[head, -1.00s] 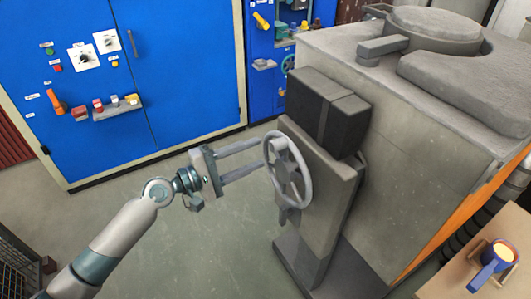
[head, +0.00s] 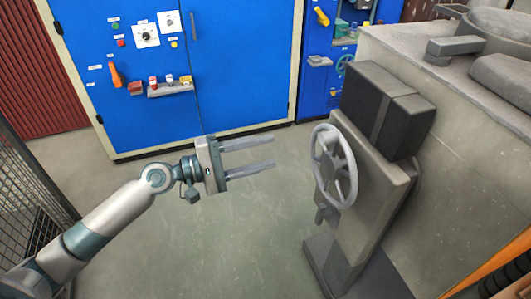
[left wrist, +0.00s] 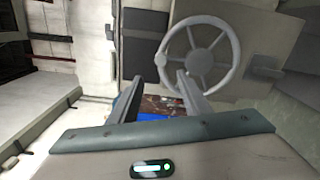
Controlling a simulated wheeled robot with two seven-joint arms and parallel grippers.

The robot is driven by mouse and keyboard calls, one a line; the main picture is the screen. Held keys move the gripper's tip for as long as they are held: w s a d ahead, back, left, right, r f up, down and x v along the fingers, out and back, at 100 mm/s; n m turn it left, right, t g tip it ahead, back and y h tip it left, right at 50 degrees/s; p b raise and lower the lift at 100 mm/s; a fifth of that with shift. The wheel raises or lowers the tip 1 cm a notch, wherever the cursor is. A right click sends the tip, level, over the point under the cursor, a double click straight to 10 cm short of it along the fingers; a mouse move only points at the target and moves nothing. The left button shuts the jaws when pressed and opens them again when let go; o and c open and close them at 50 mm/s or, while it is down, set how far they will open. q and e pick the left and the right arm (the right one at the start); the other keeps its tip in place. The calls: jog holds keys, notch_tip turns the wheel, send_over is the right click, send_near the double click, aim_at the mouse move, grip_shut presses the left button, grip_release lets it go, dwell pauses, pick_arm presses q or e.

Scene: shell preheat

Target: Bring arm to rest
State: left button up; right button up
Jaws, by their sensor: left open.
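My left gripper (head: 248,158) is in the middle of the head view, with its two long fingers apart and nothing between them. It points right, toward a grey handwheel (head: 334,166) on a pedestal, with a clear gap to the wheel. In the left wrist view the open fingers (left wrist: 158,92) show below the spoked handwheel (left wrist: 200,54). My right gripper is in neither view.
A blue control cabinet (head: 210,75) with knobs and an orange handle (head: 115,75) stands behind. The grey machine (head: 450,130) fills the right side. A wire mesh cage (head: 25,205) is at the left. The floor (head: 225,240) below my left gripper is clear.

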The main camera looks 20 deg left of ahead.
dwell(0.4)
pick_arm(q)
jog(key=w+a+f+t+y, duration=0.1)
jog(key=a+f+y, duration=0.2)
jog(key=f, duration=0.7)
jog(key=w+a+f+m+y, duration=0.1)
jog(key=w+a+f+y, duration=0.15)
jog(key=f, duration=0.85)
jog(key=a+f+t+y, duration=0.1)
jog(key=a+f+y, duration=0.2)
jog(key=f, duration=0.7)
jog(key=s+a+f+m+g+y, duration=0.1)
jog(key=s+f+m+y, duration=0.1)
jog(key=s+f, duration=0.5)
jog(key=s+a+f+m+g+y, duration=0.1)
jog(key=s+f+m+g, duration=0.15)
jog(key=f, duration=0.95)
jog(key=s+d+f+m+g, duration=0.1)
jog(key=s+d+f+m, duration=0.1)
jog(key=s+f, duration=0.4)
jog(key=s+d+f+m+g+y, duration=0.1)
jog(key=s+d+f+m, duration=0.2)
jog(key=s+f, duration=0.4)
jog(key=s+d+f+m+g, duration=0.2)
jog(key=s+f, duration=0.5)
jog(key=s, duration=0.9)
jog(key=shift+d+y, duration=0.35)
jog(key=shift+d, duration=0.05)
jog(key=shift+m, duration=0.25)
